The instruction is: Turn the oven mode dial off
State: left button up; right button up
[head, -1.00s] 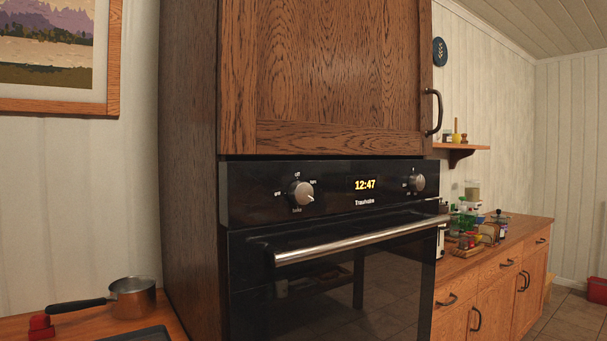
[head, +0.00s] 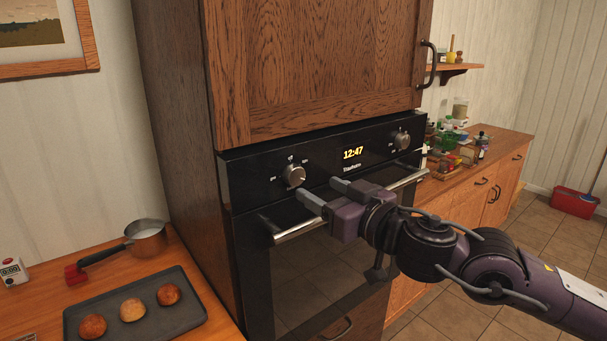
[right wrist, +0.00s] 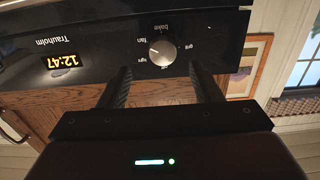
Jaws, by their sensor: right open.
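The oven mode dial (head: 294,175) is the silver round knob at the left of the black oven control panel. It shows inverted in the right wrist view (right wrist: 163,52), with small mode labels around it. Its exact pointer setting is too small to read surely. My right gripper (head: 319,188) is open and empty in front of the panel, just right of and below the dial. In the right wrist view its two fingers (right wrist: 159,70) are spread apart, with the dial seen beyond and between the tips, not gripped. My left gripper is not in view.
The oven handle bar (head: 290,231) runs below the panel, behind my right gripper. A second dial (head: 401,140) sits right of the clock display (head: 353,153). A tray (head: 190,328) with three buns and a saucepan (head: 146,238) are on the left counter.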

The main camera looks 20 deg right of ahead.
aim_at(298, 179)
jog(key=p+x, duration=0.1)
jog(key=x, duration=0.3)
jog(key=shift+w+a+r, duration=0.15)
jog(key=shift+w+a, duration=0.05)
jog(key=shift+a, duration=0.05)
jog(key=shift+p+x, duration=0.3)
jog(key=shift+x, duration=0.5)
jog(key=shift+f, duration=0.2)
jog(key=c, duration=1)
